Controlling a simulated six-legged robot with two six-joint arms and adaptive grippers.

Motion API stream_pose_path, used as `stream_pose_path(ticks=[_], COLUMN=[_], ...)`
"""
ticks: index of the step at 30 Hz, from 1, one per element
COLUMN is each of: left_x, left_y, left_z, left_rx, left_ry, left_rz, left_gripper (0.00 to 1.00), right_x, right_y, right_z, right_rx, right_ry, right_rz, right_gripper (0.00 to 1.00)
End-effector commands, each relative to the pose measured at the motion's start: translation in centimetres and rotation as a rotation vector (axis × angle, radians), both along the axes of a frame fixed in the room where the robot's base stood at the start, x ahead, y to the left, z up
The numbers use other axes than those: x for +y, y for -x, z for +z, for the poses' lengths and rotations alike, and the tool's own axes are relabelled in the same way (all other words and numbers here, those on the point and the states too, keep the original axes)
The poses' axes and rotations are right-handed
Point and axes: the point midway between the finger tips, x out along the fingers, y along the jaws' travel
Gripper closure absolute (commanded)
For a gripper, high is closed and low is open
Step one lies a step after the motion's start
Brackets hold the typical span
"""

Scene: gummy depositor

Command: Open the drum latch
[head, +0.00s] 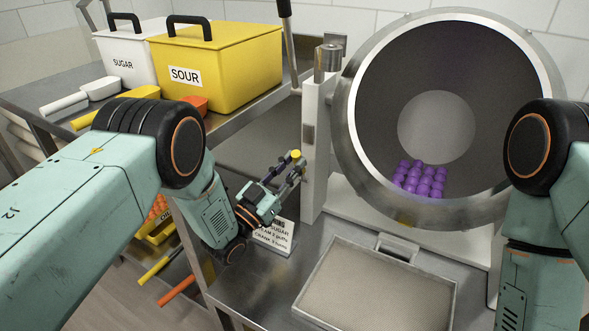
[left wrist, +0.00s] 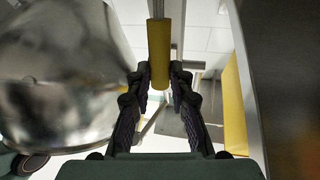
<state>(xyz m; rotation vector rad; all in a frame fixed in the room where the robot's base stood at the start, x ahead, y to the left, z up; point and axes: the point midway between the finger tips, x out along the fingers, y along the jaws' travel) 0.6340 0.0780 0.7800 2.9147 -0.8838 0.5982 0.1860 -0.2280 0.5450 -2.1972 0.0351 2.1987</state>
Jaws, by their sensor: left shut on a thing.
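The round steel drum (head: 345,130) stands open-mouthed at the right of the head view, with purple gummies (head: 420,180) at the bottom of its mouth. The yellow-gripped latch handle (head: 296,154) shows by the pale post at the drum's left. In the left wrist view the yellow grip (left wrist: 159,60) lies between the two dark fingers. My left gripper (head: 288,172) is shut on this handle. Much of the handle is hidden by the fingers in the head view. My right arm shows at the right edge, but its gripper is out of view.
A mesh-bottomed tray (head: 303,303) sits on the steel bench below the drum. A small printed card (head: 274,238) stands beside my left wrist. A yellow SOUR bin (head: 225,75) and a white SUGAR bin (head: 125,55) stand on the shelf at left, with scoops in front.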

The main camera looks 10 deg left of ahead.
Motion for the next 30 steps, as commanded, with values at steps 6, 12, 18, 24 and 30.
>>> stream_pose_path(ticks=[6,12,18,24,30], left_x=[0.5,0.7,0.8,0.8,0.8], left_y=[0.7,1.2,1.4,1.5,1.5], left_z=[-0.9,-1.1,-1.2,-1.1,-1.1], left_rx=[-0.120,-0.186,-0.215,-0.222,-0.222], left_ry=[0.049,0.076,0.089,0.091,0.091], left_rz=[0.002,0.002,0.002,0.002,0.002], left_gripper=[1.00,1.00,1.00,1.00,1.00], right_x=[0.0,0.0,0.0,0.0,0.0], right_y=[0.0,0.0,0.0,0.0,0.0], right_z=[-2.6,-3.8,-4.2,-4.2,-4.2], right_rx=[0.000,0.000,0.000,0.000,0.000], right_ry=[0.000,0.000,0.000,0.000,0.000], right_rz=[0.000,0.000,0.000,0.000,0.000], right_gripper=[0.42,0.42,0.42,0.42,0.42])
